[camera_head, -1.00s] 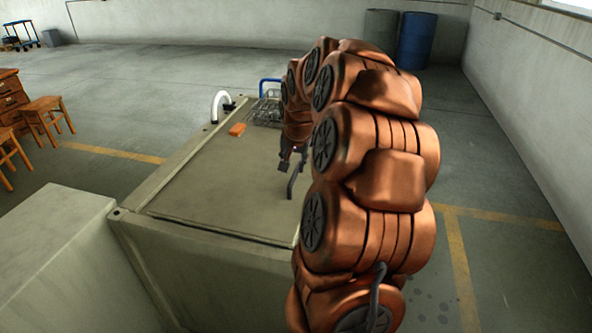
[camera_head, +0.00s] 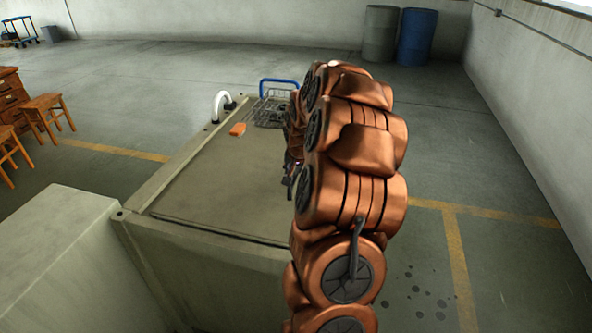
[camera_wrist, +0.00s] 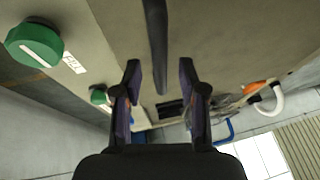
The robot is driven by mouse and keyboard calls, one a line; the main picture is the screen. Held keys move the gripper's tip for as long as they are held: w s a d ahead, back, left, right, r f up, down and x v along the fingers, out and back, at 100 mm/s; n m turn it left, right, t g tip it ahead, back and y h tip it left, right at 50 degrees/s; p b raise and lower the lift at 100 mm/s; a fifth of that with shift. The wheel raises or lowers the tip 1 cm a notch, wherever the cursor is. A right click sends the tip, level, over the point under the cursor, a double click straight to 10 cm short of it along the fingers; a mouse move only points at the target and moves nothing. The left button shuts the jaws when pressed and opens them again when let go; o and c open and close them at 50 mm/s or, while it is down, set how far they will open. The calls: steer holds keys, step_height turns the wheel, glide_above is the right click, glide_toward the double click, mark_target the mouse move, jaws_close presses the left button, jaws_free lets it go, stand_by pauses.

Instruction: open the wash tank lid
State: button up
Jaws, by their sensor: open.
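The wash tank lid (camera_head: 215,185) is a flat grey-beige panel lying flat and closed on top of the tank (camera_head: 190,255). In the wrist view the lid (camera_wrist: 230,40) fills much of the upper right. A dark bar, the lid's handle (camera_wrist: 157,45), runs down from the top edge and ends between my fingers in the picture. My gripper (camera_wrist: 160,68) is open, with a gap on each side of the bar; it is not gripping it. I cannot tell how deep the bar sits between the fingers. In the head view my arm hides the handle and most of my gripper.
An orange block (camera_head: 238,129), a curved white pipe (camera_head: 222,101) and a wire basket (camera_head: 269,112) with a blue handle are at the tank's far end. Green knobs (camera_wrist: 35,45) show in the wrist view. A lower grey box (camera_head: 60,240) stands left. Floor at right is clear.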

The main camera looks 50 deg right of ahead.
steer(key=shift+f, duration=0.2)
steer(key=shift+c, duration=0.2)
jaws_close()
stand_by(0.4)
